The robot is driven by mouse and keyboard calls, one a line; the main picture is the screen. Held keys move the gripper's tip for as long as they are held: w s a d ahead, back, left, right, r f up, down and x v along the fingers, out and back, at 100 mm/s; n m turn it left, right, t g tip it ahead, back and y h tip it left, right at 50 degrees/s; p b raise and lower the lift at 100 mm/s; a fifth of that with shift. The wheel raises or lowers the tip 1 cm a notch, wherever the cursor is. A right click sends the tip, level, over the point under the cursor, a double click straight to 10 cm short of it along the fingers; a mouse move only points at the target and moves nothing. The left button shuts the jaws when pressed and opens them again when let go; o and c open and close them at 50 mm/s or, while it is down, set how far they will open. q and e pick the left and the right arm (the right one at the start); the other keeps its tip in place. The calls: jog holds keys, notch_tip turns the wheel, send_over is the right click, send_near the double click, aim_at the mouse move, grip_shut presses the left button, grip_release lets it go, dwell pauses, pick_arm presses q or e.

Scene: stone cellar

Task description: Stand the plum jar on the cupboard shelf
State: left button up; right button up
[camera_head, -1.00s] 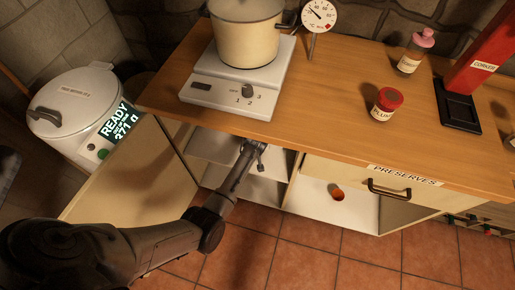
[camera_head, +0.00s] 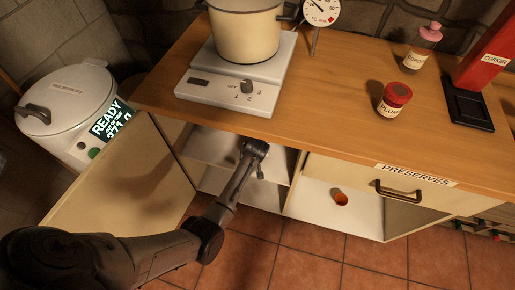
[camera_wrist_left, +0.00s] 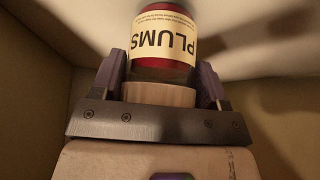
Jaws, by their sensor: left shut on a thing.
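A plum jar (camera_wrist_left: 165,45) with dark red contents and a cream label reading PLUMS shows in the left wrist view. The lettering is upside down there, and a pale band sits at the jar's end nearest my gripper. My left gripper (camera_wrist_left: 158,85) is shut on it, one finger on each side. In the head view my left gripper (camera_head: 255,150) reaches into the open cupboard at its white shelf (camera_head: 210,149). The held jar is hidden there, and I cannot tell whether it touches the shelf. My right gripper is not in view.
The open cupboard door (camera_head: 125,180) stands left of my arm. Another jar (camera_head: 394,100) with a red lid stands on the counter (camera_head: 335,105). A pot (camera_head: 247,32) sits on the hotplate (camera_head: 228,88). A small orange-red thing (camera_head: 340,198) lies in the neighbouring compartment.

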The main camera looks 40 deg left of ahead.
pick_arm(q)
jog(key=o, duration=1.1)
jog(key=shift+c, duration=0.2)
jog(key=p+v, duration=0.6)
jog(key=v, duration=0.5)
jog(key=s+d+r+m+h, duration=0.1)
jog(key=s+d+r+m, duration=0.1)
jog(key=s, duration=0.8)
jog(key=s+d+r+m+g+h, duration=0.1)
jog(key=s+d+m, duration=0.3)
jog(key=s, duration=0.6)
jog(key=s+d+r+m+h, duration=0.2)
jog(key=s+d+r+m, duration=0.1)
jog(key=s, duration=0.8)
jog(key=shift+d+r+g, duration=0.4)
jog(key=shift+d, duration=0.25)
